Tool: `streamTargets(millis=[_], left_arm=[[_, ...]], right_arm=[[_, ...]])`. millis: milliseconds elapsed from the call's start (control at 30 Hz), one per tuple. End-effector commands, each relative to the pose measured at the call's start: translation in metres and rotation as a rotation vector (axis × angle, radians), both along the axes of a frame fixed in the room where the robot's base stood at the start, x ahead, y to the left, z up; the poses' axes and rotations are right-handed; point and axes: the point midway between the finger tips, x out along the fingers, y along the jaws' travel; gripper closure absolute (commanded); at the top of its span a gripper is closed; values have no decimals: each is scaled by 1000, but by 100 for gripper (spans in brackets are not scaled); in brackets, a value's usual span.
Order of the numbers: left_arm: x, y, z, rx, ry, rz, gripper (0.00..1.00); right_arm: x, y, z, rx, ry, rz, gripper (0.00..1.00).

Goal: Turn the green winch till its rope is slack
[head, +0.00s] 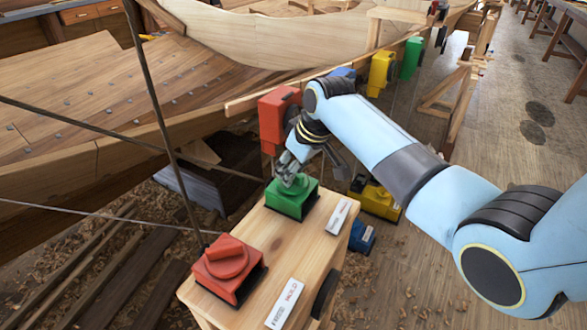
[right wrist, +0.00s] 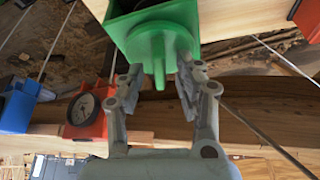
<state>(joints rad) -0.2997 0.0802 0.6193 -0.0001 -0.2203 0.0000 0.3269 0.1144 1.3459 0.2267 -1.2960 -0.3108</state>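The green winch (head: 291,204) sits on the wooden bench top (head: 275,237). My right gripper (head: 290,172) is over it from above. In the right wrist view the green winch (right wrist: 160,27) shows its upright green handle (right wrist: 159,68) between the two fingers of the right gripper (right wrist: 158,78). The fingers are apart, and a gap shows on each side of the handle. A thin rope (head: 130,138) runs straight from near the green winch up to the left; its end at the winch is hard to see. My left gripper is not in view.
A red winch (head: 232,267) stands on the bench's near left, with another straight rope. White label plates (head: 338,216) lie on the bench. A red box (head: 272,122) hangs on the hull plank behind the gripper. Yellow (head: 378,201) and blue (head: 361,236) boxes are low at right.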

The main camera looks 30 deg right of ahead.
Motion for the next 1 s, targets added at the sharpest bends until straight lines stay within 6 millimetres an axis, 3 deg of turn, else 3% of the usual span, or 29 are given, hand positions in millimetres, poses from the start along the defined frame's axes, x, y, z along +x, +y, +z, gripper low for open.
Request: streamTargets(millis=[167, 467, 733, 1000], left_arm=[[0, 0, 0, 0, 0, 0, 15], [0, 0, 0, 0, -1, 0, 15], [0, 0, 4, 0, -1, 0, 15], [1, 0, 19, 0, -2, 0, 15]], right_arm=[[0, 0, 0, 0, -1, 0, 65], [0, 0, 0, 0, 0, 0, 100], [0, -1, 2, 0, 1, 30, 100], [1, -2, 2, -1, 2, 294, 100]])
